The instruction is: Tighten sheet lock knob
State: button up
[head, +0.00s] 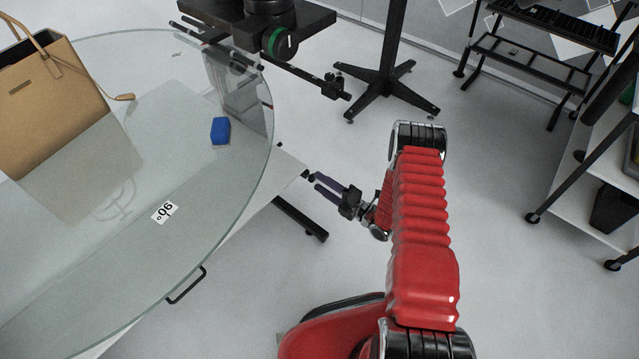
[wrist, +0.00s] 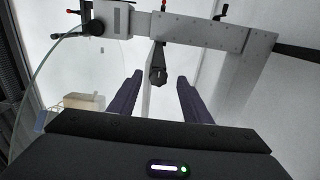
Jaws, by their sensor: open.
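The sheet lock knob looks to be the small dark knob (head: 308,177) at the right corner of the white sheet (head: 250,215) under the glass turntable. In the wrist view a dark knob (wrist: 158,66) on a short stem hangs from a grey bar, centred between the finger lines. My gripper (head: 317,182) has its purple fingers at the knob in the head view. In the wrist view my gripper (wrist: 159,82) is open and empty, with one finger on each side of the knob's line. I cannot tell whether the fingertips reach around it.
The round glass top (head: 60,270) bears a tan bag (head: 50,105), a blue block (head: 220,131) and a number card (head: 165,212). A black stand (head: 388,85) is behind, and a wheeled shelf (head: 575,200) is at right. Floor right of my arm is clear.

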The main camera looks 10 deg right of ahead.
jog(key=v, duration=1.2)
jog(key=shift+s, duration=0.2)
jog(key=shift+d+f, duration=0.1)
